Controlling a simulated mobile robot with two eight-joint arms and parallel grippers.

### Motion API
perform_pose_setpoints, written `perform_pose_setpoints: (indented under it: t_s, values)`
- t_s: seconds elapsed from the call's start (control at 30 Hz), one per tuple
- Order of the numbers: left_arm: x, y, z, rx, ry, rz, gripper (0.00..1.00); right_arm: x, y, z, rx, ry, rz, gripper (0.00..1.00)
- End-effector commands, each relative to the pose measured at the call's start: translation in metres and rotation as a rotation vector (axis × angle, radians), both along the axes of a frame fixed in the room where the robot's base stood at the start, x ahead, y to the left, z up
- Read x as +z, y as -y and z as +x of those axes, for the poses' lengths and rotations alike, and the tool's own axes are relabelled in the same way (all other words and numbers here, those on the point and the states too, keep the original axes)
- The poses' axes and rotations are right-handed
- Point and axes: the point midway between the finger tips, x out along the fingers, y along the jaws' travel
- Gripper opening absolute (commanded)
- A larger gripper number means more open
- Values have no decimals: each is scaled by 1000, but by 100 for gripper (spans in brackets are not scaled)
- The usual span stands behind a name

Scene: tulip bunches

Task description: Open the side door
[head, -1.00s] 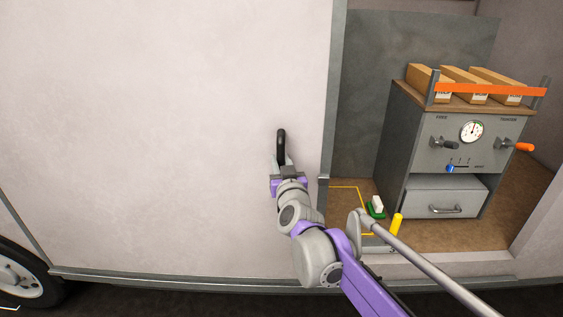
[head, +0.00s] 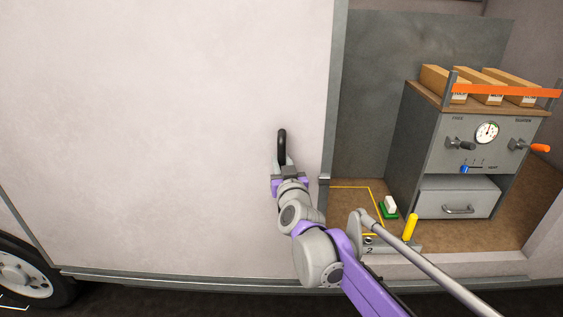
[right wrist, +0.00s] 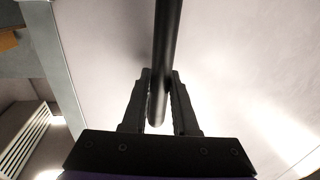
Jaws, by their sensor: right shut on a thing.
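The side door (head: 170,130) is a large pale panel with a grey edge strip on its right side. It stands partly open, with the van's inside showing to its right. A black upright bar handle (head: 281,142) is on the door near that edge. My right gripper (head: 283,168) is shut on the lower part of the handle. In the right wrist view the handle (right wrist: 167,50) runs down between both fingers (right wrist: 159,100). My left gripper is not in view.
Inside the opening stands a grey cabinet (head: 421,130) with a gauge, levers, a drawer and boxes on top. A yellow upright piece (head: 411,227) and a green-and-white block (head: 389,207) are on the brown floor. A wheel (head: 25,275) is at lower left.

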Motion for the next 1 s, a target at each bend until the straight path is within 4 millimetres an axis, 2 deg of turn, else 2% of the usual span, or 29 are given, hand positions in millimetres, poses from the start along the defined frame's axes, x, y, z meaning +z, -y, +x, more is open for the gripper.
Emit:
perform_pose_setpoints:
  t_s: [0.07,0.1,0.23,0.53,0.67,1.0]
  values:
    - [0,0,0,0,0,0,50,-2,-2,-1,5,-4,0,0]
    - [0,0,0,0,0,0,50,-2,-2,-1,5,-4,0,32]
    - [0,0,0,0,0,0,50,-1,-1,-1,3,-3,0,56]
    - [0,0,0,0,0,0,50,-1,0,-1,0,-1,1,57]
    - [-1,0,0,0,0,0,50,0,2,-9,1,-1,1,57]
    - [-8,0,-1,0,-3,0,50,-1,16,-71,1,-1,1,57]
